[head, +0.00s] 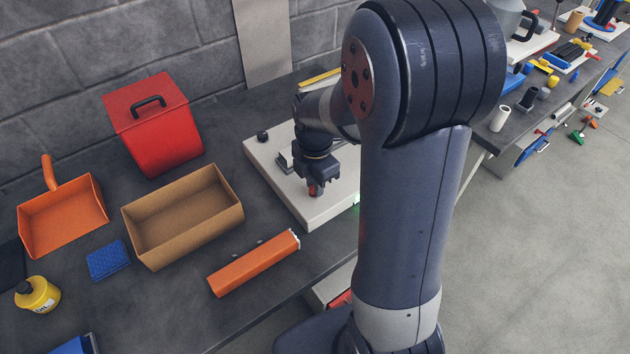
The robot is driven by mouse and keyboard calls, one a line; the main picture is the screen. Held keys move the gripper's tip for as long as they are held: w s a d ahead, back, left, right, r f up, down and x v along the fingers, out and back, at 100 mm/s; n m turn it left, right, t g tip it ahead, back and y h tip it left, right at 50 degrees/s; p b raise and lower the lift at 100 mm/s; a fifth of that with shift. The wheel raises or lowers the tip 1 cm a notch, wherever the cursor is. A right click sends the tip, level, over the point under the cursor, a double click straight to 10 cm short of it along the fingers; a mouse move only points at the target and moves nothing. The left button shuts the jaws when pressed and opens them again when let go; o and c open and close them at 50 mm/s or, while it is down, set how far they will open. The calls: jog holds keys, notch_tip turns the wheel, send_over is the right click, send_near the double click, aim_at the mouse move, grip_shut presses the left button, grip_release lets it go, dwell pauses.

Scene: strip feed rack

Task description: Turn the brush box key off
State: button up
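My gripper (315,190) points down over a pale flat panel (292,205) on the dark bench. A small red part (313,188) shows right at its fingertips; it may be the key, but the fingers hide most of it. I cannot tell whether the fingers are closed on it or only around it, nor which way it is turned. A small black knob (262,136) sits at the panel's back left corner. My arm hides the panel's right side. No part is clearly recognisable as the brush box.
Left of the panel are a red box with a black handle (165,135), an open cardboard box (229,213), an orange bar (250,264), a blue sponge (108,260), an orange dustpan (62,215) and a yellow bottle (40,295). A grey wall stands behind. Open floor (540,260) lies right.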

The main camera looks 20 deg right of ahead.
grip_shut()
jog(key=shift+m, duration=0.3)
jog(key=m, duration=0.3)
jog(key=shift+m, duration=0.3)
jog(key=m, duration=0.4)
jog(key=shift+m+b, duration=0.3)
jog(key=m, duration=0.4)
jog(key=shift+m, duration=2.5)
